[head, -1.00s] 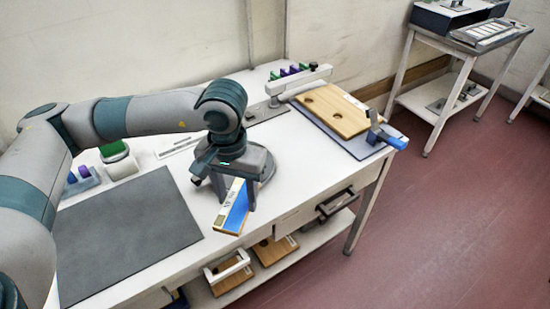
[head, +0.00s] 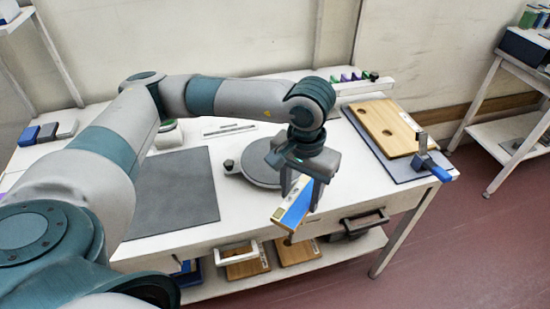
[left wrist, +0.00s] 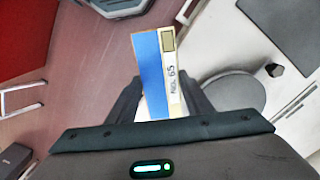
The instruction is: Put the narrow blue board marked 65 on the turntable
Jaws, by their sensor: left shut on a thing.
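The narrow blue board (head: 293,212) has a pale edge strip and is held tilted near the table's front edge. In the left wrist view the board (left wrist: 152,72) shows the label "No. 65". My left gripper (head: 301,192) is shut on it, with one finger on each side, as the left wrist view also shows (left wrist: 163,102). The turntable (head: 257,168) is a round grey disc just behind and left of the gripper, partly hidden by it. The disc also shows in the left wrist view (left wrist: 235,92), with nothing seen on its visible part. My right gripper is out of view.
A dark grey mat (head: 170,190) lies left of the turntable. A wooden board (head: 388,127) lies on a grey-blue sheet at the right, by a blue-handled tool (head: 432,167). A small dark knob (head: 229,165) stands beside the disc.

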